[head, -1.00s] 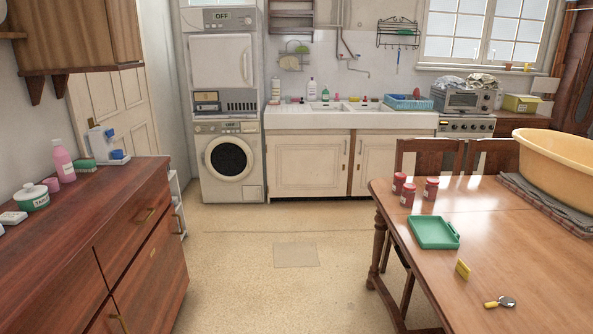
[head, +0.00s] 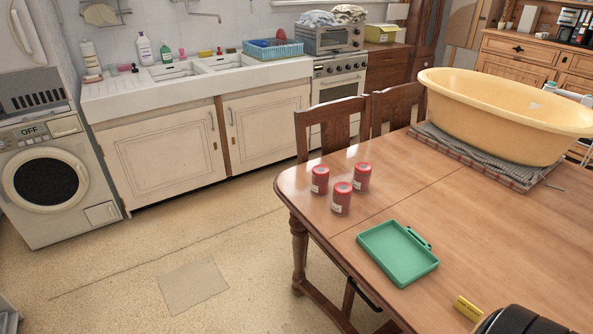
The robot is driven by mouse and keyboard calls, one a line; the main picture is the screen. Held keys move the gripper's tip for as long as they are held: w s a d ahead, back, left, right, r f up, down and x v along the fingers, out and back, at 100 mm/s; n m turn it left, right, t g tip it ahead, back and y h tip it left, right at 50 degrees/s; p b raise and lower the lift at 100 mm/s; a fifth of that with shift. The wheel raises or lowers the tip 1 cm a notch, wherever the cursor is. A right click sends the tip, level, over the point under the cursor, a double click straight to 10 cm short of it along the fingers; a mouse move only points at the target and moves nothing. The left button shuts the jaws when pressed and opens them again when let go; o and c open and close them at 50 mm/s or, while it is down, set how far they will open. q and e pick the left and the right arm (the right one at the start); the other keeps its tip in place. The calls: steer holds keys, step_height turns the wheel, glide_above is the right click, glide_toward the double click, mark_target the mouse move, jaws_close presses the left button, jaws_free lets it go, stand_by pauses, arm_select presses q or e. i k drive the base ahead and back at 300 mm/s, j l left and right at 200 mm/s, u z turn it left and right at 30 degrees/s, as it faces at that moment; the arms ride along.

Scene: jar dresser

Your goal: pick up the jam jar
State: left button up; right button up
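Three alike red jars with pale labels stand upright and close together on the near left corner of the wooden table (head: 470,220). One jar (head: 320,180) is at the left, one jar (head: 341,198) is nearest me, and one jar (head: 362,177) is at the right. I cannot read the labels, so I cannot tell which is the jam jar. A dark rounded part, apparently of my own arm, shows at the bottom right edge, apart from the jars. No gripper fingers show.
A green tray (head: 398,252) lies in front of the jars, with a yellow block (head: 468,308) nearer me. A large yellow tub (head: 505,115) sits on folded cloth (head: 470,160) at the right. Chairs (head: 335,125) stand behind the table. The floor (head: 120,270) at the left is open.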

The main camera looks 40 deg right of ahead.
mark_target(362, 170)
steer(key=i+j+u, duration=0.1)
steer(key=i+u, duration=0.15)
steer(key=i, duration=0.45)
steer(key=i+l+u, duration=0.1)
steer(key=i+u, duration=0.15)
steer(key=i, duration=0.45)
steer(key=i+l+u, duration=0.3)
steer(key=i, duration=0.4)
steer(key=i+z, duration=0.1)
steer(key=z, duration=0.35)
steer(key=i+j+z, duration=0.1)
steer(key=z, duration=0.35)
steer(key=i+j+z, duration=0.1)
steer(key=z, duration=0.35)
steer(key=j+z, duration=0.2)
steer(key=z, duration=2.35)
steer(key=i+j, duration=0.05)
